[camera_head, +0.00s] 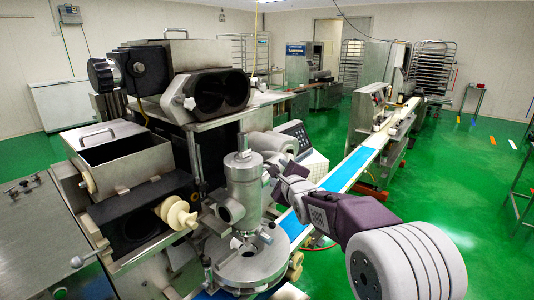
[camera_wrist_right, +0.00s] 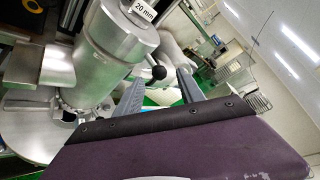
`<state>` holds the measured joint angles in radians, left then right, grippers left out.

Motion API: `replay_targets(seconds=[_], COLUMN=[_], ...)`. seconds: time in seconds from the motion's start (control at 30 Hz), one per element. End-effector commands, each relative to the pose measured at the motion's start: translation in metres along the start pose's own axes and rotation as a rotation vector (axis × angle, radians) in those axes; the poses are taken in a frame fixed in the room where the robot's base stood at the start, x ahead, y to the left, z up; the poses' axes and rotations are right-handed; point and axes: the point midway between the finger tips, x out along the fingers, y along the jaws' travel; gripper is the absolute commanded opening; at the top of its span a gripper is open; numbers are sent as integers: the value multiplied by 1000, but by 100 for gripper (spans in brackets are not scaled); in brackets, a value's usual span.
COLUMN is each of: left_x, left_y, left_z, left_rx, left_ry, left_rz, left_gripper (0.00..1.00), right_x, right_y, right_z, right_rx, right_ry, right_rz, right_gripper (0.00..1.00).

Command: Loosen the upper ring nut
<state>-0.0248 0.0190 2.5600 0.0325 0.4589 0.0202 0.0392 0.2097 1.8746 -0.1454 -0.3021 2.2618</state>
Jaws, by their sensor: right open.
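A silver upright cylinder (camera_head: 243,190) stands at the front of the machine in the head view, with a wider ring around its top (camera_head: 243,160). I take this ring to be the upper ring nut. In the right wrist view the cylinder (camera_wrist_right: 108,48) is close and tilted in the picture. A short lever with a black ball knob (camera_wrist_right: 158,72) sticks out from its side. My right gripper (camera_wrist_right: 161,79) is open, and the knob appears between its fingertips; I cannot tell if they touch it. In the head view my right gripper (camera_head: 280,176) is right of the cylinder. My left gripper is not in view.
A round silver plate (camera_head: 248,262) lies below the cylinder. A conveyor with a blue belt (camera_head: 345,170) runs back to the right. A control panel (camera_head: 297,135) stands behind my right gripper. A steel hopper (camera_head: 115,155) is on the left. A "20 mm" label (camera_wrist_right: 143,10) shows at the wrist view's top.

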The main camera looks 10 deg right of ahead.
Motion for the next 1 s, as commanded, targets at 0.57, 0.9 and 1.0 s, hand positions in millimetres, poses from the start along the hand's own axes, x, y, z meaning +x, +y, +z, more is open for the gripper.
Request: replay_targets(seconds=[0.57,0.9,1.0], left_x=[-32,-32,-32], left_y=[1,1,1], left_z=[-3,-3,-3], left_rx=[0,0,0], left_ry=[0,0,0], left_rz=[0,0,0], left_gripper=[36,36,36], right_x=[81,91,91], right_y=[0,2,2], right_z=[0,-1,-1], right_rx=[-1,-1,-1], right_ry=[2,2,2], right_rz=[2,2,2], right_gripper=[46,46,26])
